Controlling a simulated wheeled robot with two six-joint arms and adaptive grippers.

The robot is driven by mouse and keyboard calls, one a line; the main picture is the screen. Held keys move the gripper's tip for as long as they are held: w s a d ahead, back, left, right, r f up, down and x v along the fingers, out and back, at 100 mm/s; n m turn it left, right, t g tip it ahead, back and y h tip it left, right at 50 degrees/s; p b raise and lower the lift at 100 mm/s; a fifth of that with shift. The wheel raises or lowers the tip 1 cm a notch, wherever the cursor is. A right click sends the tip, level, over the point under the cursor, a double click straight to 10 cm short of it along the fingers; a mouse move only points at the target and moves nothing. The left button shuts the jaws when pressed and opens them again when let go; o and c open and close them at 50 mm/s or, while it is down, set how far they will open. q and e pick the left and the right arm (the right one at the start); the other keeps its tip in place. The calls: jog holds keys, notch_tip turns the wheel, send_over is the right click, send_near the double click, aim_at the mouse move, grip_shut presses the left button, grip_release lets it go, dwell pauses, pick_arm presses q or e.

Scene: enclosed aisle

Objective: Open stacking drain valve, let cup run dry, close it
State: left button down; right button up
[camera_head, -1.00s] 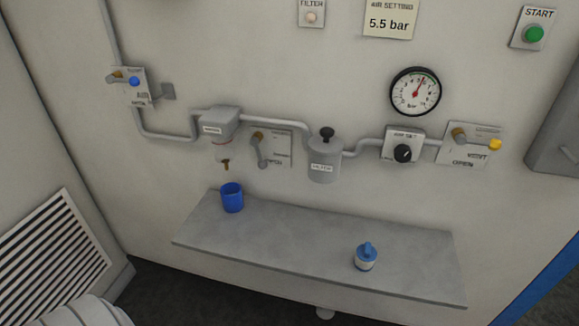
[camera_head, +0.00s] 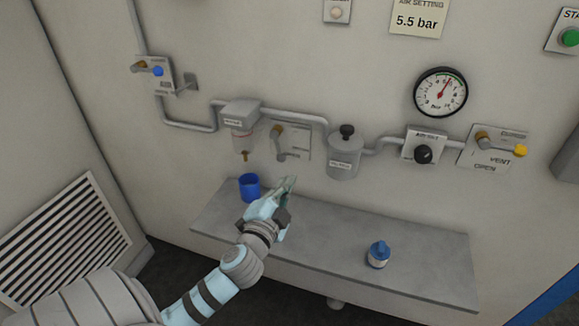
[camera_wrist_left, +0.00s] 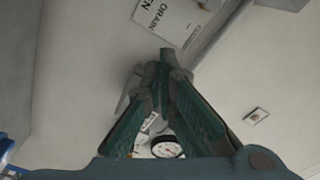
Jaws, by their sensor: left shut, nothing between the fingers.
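The drain valve's lever (camera_head: 280,148) has a brown pivot and a grey handle hanging down in front of its white label plate (camera_head: 298,143). The plate also shows in the left wrist view (camera_wrist_left: 168,20), with "DRAIN" legible. To its left is the grey-capped filter bowl (camera_head: 242,136) with a brass outlet below. A blue cup (camera_head: 249,187) stands upright on the shelf under that outlet. My left gripper (camera_head: 291,180) is shut and empty, right of the blue cup and below the lever. Its fingertips (camera_wrist_left: 166,60) meet in the left wrist view. My right gripper is out of view.
The grey shelf (camera_head: 410,265) bears a small blue-topped bottle (camera_head: 378,254) at right. Pipes link a grey canister (camera_head: 343,155), a regulator knob (camera_head: 423,154) and a vent valve (camera_head: 500,145). A gauge (camera_head: 440,92) hangs above. The shelf's middle is clear.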

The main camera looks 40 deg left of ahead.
aim_at(278, 147)
pick_arm(q)
jog(key=w+a+f, duration=0.1)
jog(key=w+a, duration=0.5)
jog(key=w, duration=0.3)
jog(key=shift+a+f+b, duration=0.2)
jog(key=shift+f+b, duration=0.2)
jog(key=shift+b, duration=0.05)
jog(key=m, duration=0.1)
jog(key=a+f+m, duration=0.1)
jog(key=m, duration=0.1)
jog(key=shift+s+a+f+m, duration=0.2)
jog(key=shift+s+a+m, duration=0.1)
jog(key=shift+a, duration=0.05)
jog(key=shift+d, duration=0.1)
